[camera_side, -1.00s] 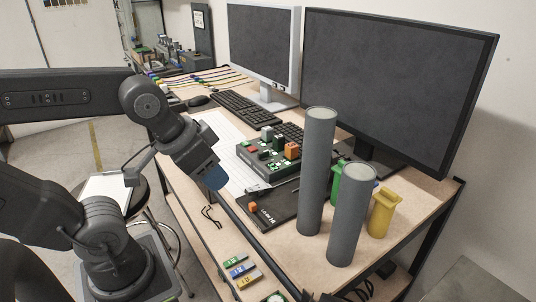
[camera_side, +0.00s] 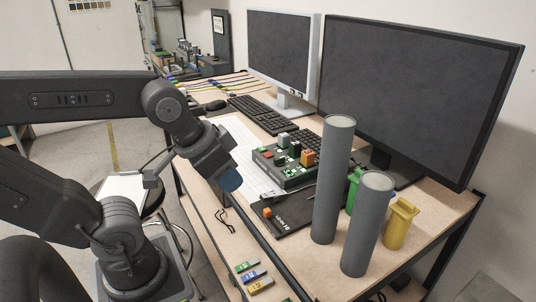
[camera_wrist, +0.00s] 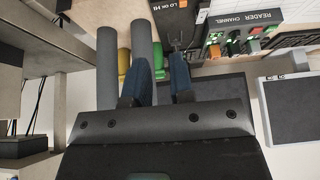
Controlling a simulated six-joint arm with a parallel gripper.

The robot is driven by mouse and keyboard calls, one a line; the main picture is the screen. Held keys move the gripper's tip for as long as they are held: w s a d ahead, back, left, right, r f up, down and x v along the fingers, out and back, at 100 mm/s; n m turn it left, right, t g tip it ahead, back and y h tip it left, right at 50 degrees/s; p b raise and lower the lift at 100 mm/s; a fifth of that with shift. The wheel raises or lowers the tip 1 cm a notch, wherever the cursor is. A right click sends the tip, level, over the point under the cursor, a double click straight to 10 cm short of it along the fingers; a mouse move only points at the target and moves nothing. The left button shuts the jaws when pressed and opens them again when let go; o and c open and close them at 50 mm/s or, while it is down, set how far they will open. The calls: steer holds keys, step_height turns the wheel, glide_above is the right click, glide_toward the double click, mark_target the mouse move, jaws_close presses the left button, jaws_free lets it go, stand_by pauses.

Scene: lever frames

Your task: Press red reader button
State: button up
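The reader box (camera_side: 286,176) is a dark unit with several small buttons and levers, on the desk in front of the keyboard. A small red button (camera_side: 267,154) seems to show on its left part.
Two tall grey cylinders (camera_side: 331,185) (camera_side: 366,230) stand right of the box. A green piece (camera_side: 354,190) and a yellow piece (camera_side: 400,224) stand near them. A black mat (camera_side: 290,222) lies in front. Two monitors (camera_side: 415,95) (camera_side: 283,50) stand behind.

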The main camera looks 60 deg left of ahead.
jaws_close()
stand_by(1.4)
